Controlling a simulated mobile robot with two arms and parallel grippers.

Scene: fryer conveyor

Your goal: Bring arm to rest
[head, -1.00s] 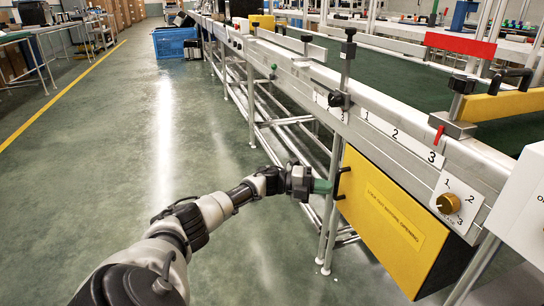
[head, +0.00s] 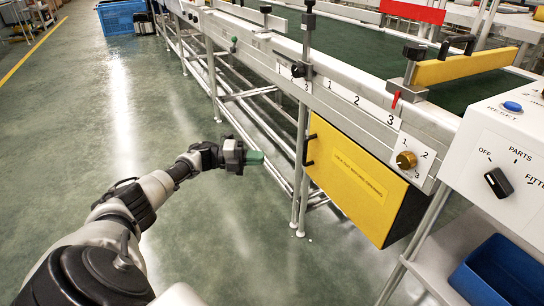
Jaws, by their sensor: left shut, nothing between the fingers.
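My left arm comes in from the lower left of the head view. Its gripper (head: 254,158) is shut and empty, with green fingertips pointing right. It hangs in free air over the floor, apart from the yellow panel (head: 352,178) with a black handle (head: 309,150) under the conveyor. My right gripper is not in view.
The conveyor (head: 420,118) with its green belt runs along the right. A brass knob (head: 405,160) sits on its side rail. A white control box (head: 510,150) and a blue bin (head: 500,272) stand at the right. A blue crate (head: 118,18) is at the back. The floor at left is clear.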

